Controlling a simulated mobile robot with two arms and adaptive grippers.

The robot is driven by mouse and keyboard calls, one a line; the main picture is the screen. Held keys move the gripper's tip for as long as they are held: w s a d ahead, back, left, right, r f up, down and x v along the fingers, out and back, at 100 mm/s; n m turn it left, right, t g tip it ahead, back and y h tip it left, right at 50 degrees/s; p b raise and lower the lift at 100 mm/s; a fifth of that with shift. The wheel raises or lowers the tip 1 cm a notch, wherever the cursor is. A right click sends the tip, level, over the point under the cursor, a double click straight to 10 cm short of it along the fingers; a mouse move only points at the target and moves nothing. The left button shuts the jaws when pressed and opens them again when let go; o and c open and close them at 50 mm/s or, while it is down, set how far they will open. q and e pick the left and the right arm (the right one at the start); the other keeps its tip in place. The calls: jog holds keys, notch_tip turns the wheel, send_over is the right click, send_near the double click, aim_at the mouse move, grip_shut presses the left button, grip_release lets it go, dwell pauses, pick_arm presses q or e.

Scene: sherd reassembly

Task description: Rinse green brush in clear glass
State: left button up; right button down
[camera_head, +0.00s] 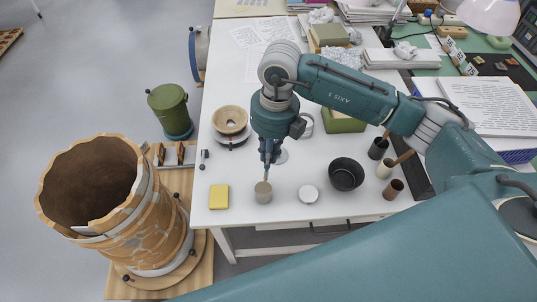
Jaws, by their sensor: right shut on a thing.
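My right gripper (268,160) points down over the front of the white table and is shut on a thin brush (266,176). Only a short tan length of the brush shows below the fingers; no green can be made out on it. Its lower end goes into a small greyish glass (263,194), directly under the gripper. The glass stands upright on the table. The brush tip is hidden, and I cannot tell whether it touches the bottom or wall. My left gripper is not in view.
A yellow sponge (218,197) lies left of the glass. A small white round dish (308,194) and a black bowl (346,174) stand to the right. Brush cups (393,189) stand farther right. A large pieced-together vessel (100,215) stands left of the table.

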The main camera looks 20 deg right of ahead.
jog(key=shift+r, duration=0.1)
jog(key=shift+r+p, duration=0.75)
jog(key=shift+r, duration=0.7)
